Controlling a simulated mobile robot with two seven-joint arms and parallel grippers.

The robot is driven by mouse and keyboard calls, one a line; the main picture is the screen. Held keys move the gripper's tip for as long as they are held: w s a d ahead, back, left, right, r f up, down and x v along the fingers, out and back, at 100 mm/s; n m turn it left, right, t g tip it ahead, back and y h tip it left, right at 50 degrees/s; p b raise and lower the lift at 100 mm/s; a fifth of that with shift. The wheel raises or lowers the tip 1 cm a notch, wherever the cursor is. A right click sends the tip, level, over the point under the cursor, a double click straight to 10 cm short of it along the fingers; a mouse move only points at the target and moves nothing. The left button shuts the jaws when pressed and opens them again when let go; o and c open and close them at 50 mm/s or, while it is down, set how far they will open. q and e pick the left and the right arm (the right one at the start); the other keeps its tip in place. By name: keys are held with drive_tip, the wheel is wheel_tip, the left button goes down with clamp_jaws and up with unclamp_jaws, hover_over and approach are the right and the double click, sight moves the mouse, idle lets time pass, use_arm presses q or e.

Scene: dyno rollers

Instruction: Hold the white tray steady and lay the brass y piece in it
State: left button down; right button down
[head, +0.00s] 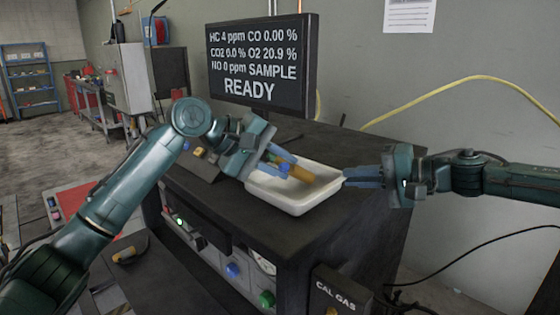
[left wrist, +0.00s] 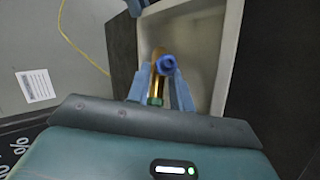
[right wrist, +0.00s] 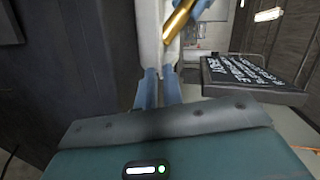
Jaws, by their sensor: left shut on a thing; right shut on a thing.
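The white tray (head: 300,203) sits on top of the dark analyser cabinet and also shows in the left wrist view (left wrist: 207,30). The brass y piece (head: 299,173) has a blue end and is over the tray. My left gripper (head: 290,165) is shut on the brass y piece, which shows between its fingers in the left wrist view (left wrist: 154,82). My right gripper (head: 346,178) is shut on the tray's right rim. In the right wrist view the brass piece (right wrist: 178,20) is above the tray. I cannot tell whether the brass piece touches the tray floor.
A monitor (head: 262,65) reading READY stands behind the tray on the cabinet (head: 335,225). A CAL GAS box (head: 340,292) is on the cabinet's front right. A yellow hose (head: 440,92) runs along the wall. A blue shelf (head: 30,78) stands far left.

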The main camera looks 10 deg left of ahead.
use_arm(q)
drive_tip(key=c, duration=1.1)
unclamp_jaws()
drive_tip(key=shift+c, duration=0.2)
use_arm(e)
drive_tip(key=shift+f, duration=0.1)
use_arm(q)
drive_tip(key=shift+a, duration=0.1)
drive_tip(key=v, duration=1.2)
use_arm(e)
drive_tip(key=c, duration=1.5)
unclamp_jaws()
drive_tip(key=shift+o, duration=0.2)
